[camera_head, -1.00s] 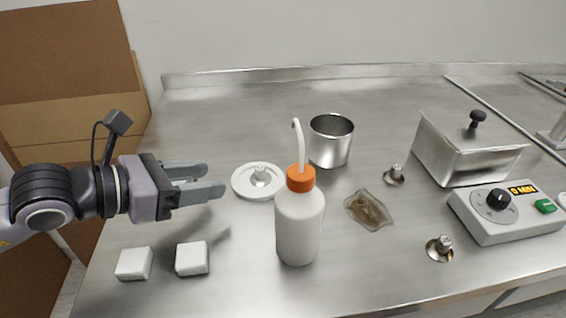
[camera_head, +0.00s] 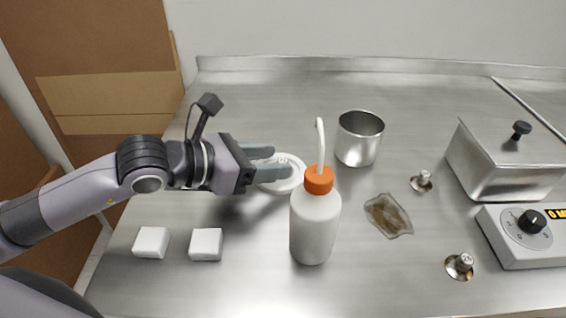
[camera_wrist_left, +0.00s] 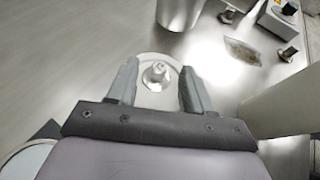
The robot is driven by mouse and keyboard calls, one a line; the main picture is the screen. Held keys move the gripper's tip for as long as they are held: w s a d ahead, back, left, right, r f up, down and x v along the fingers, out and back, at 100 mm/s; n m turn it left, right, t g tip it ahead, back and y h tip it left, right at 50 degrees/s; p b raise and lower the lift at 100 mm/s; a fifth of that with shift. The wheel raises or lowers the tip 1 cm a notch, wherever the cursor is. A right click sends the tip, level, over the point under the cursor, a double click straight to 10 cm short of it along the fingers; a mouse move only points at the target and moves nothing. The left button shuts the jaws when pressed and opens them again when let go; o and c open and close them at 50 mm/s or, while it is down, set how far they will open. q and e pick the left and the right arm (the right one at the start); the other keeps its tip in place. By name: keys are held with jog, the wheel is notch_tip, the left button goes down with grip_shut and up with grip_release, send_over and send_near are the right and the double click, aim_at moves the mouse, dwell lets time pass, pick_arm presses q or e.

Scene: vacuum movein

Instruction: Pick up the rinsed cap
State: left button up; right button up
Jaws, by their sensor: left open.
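A small metal cap (camera_wrist_left: 157,73) sits on a round white dish (camera_wrist_left: 150,98), seen in the left wrist view. The dish also shows in the head view (camera_head: 298,163), partly covered by my gripper. My left gripper (camera_head: 283,162) is open over the dish. In the left wrist view its two fingers (camera_wrist_left: 158,84) lie on either side of the cap, with gaps between. I cannot tell how high the fingertips are above the dish. The cap is mostly hidden behind the fingers in the head view. My right gripper is not in view.
A white wash bottle (camera_head: 316,225) with orange top stands close right of the gripper. A steel beaker (camera_head: 358,140) stands behind. Two more metal caps (camera_head: 421,182) (camera_head: 460,266) flank a brown patch (camera_head: 388,215). A steel bath (camera_head: 505,165), control box (camera_head: 525,238) and white blocks (camera_head: 206,244) (camera_head: 151,242) surround.

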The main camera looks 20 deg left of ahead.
pick_arm(q)
jog(key=shift+x, duration=0.95)
grip_shut()
